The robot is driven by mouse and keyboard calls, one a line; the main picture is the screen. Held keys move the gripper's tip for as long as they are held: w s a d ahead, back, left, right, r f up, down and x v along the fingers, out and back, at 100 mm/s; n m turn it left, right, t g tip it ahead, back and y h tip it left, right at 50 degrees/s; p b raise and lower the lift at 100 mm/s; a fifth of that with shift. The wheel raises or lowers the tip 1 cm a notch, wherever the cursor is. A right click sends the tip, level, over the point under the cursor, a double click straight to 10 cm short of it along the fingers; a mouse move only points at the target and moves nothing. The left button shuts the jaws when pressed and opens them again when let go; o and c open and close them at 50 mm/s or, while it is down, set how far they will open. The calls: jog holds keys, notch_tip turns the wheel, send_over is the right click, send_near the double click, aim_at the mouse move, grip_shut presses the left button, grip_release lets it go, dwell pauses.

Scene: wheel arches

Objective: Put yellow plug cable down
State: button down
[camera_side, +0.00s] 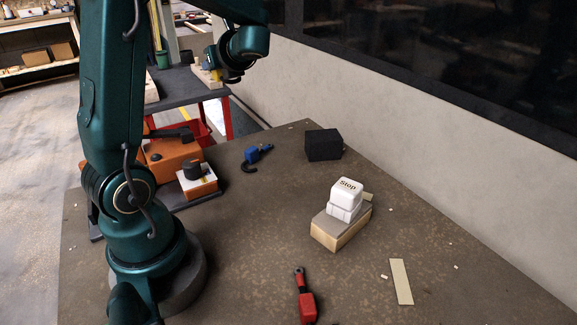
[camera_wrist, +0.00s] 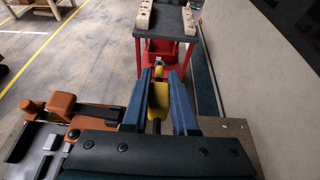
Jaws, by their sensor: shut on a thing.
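The yellow plug (camera_wrist: 158,98) sits between the two blue fingers of my gripper (camera_wrist: 159,90) in the wrist view. My gripper is shut on it. In the side view, my gripper (camera_side: 209,60) is raised at the top, in front of the dark cart in the background. Only a little yellow shows there. A short dark cable end shows below the plug in the wrist view; the rest is hidden by my gripper.
On the brown table (camera_side: 240,260) are a blue plug (camera_side: 252,155), a red plug (camera_side: 306,305), a black block (camera_side: 323,146), a white "Stop" block (camera_side: 346,193) on a wooden block, and orange boxes (camera_side: 170,158). A wall runs along the right. The table's middle is clear.

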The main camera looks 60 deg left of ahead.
jog(key=s+d+f+n+g+h, duration=0.4)
jog(key=s+d+f+n+g, duration=0.35)
jog(key=n+g, duration=0.2)
notch_tip(320, 180, up, 7)
jog(key=n+t+h, duration=1)
jog(key=n+h, duration=1.3)
jog(key=n, duration=0.4)
send_over(286, 233)
jog(key=shift+m, duration=0.35)
notch_tip(286, 233, down, 20)
jog(key=shift+f, duration=0.25)
jog(key=shift+f, duration=0.1)
